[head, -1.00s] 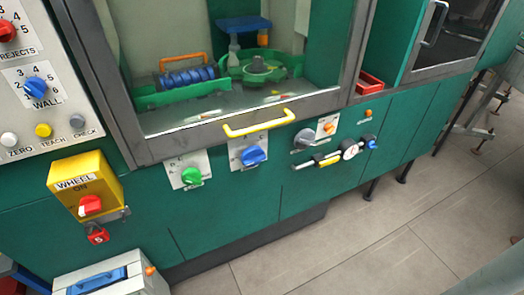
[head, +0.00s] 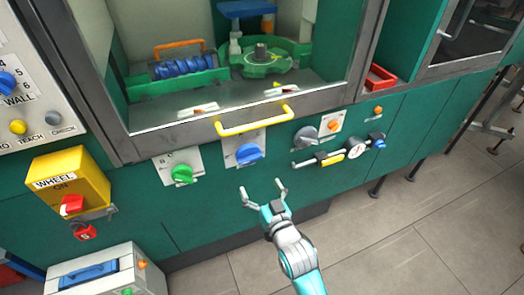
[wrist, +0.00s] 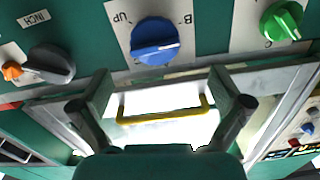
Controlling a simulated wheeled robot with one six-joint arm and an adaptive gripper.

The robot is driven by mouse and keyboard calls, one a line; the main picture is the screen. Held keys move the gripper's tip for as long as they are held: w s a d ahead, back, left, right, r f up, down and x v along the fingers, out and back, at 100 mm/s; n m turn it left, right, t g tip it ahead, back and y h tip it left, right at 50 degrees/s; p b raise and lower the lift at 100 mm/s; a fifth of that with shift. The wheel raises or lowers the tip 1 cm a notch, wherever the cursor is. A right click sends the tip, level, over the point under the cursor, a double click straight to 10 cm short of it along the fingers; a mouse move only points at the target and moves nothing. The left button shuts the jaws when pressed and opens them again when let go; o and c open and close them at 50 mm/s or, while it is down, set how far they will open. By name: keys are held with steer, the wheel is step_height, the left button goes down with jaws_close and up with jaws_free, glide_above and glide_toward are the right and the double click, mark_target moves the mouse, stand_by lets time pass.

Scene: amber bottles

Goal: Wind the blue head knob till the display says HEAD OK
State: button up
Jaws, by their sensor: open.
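A blue knob (head: 250,152) sits on a white plate on the green machine front, just below the yellow handle. In the wrist view the same blue knob (wrist: 155,42) shows large on its plate, with "UP" readable in part and a pale pointer line. I cannot read the word HEAD on it. My gripper (head: 262,187) is open and empty, below the knob and apart from it. In the wrist view its two fingers (wrist: 162,98) are spread wide, with the knob beyond them.
The yellow handle (head: 253,121) juts out above. A yellow WHEEL box (head: 68,182) protrudes at left.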

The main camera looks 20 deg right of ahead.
mark_target(251, 161)
steer(key=w, duration=0.8)
steer(key=w+d+r, duration=0.1)
steer(key=w, duration=0.3)
steer(key=shift+w, duration=0.3)
steer(key=c, duration=0.9)
